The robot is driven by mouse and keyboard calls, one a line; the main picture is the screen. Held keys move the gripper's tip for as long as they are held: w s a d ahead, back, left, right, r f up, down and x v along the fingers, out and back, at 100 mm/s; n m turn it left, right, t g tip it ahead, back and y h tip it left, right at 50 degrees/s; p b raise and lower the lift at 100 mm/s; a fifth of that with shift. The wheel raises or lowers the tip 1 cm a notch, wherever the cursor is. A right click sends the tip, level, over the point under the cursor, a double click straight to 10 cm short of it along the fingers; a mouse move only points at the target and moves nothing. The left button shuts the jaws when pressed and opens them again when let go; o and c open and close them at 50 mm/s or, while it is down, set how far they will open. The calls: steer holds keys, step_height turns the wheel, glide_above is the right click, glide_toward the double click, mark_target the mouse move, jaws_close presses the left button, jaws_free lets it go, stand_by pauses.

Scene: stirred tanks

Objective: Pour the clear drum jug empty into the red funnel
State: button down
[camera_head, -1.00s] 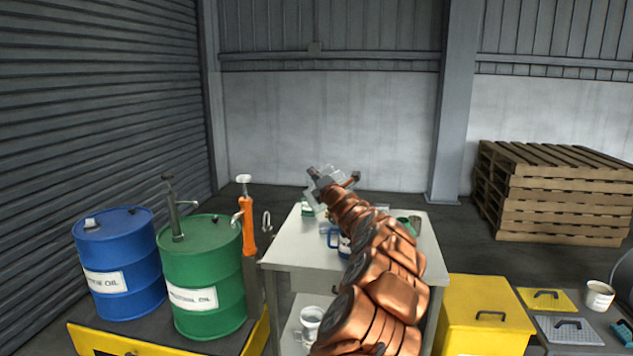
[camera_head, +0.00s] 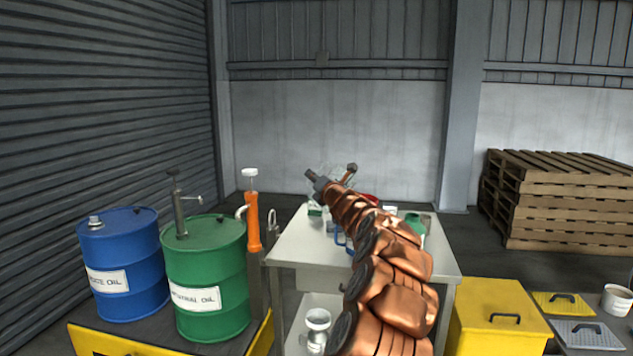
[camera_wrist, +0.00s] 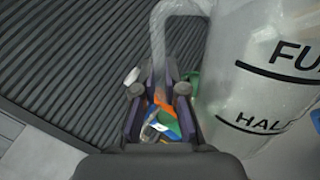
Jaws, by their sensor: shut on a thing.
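The clear jug (camera_wrist: 235,85) fills the right of the wrist view, with the marks "FU…" and "HAL…" on its wall. Its clear handle (camera_wrist: 158,45) runs between the fingers of my gripper (camera_wrist: 160,95), which is shut on it. In the head view my gripper (camera_head: 328,184) is raised above the far part of the table, and the jug (camera_head: 338,171) shows only as a faint clear shape there. I cannot tell its liquid level. A red thing (camera_head: 370,197), perhaps the funnel, shows just behind my arm, mostly hidden.
A pale table (camera_head: 295,250) holds a blue-handled mug (camera_head: 341,239) and a green container (camera_head: 413,222), partly hidden by my arm. A blue drum (camera_head: 125,250), green drum (camera_head: 205,265) and orange pump (camera_head: 253,222) stand left. A yellow bin (camera_head: 495,310) is right.

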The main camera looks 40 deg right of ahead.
steer(key=shift+w+a+n+g+y+p, duration=0.15)
steer(key=shift+n+g+y+p, duration=0.2)
steer(key=shift+n, duration=1.3)
steer(key=shift+a+n+g+y+p, duration=0.15)
steer(key=shift+n+p, duration=0.3)
steer(key=shift+n, duration=1.15)
steer(key=shift+w+a+n+g+y+p, duration=0.15)
steer(key=shift+n+p, duration=0.25)
steer(key=shift+n, duration=1.25)
steer(key=shift+s, duration=0.1)
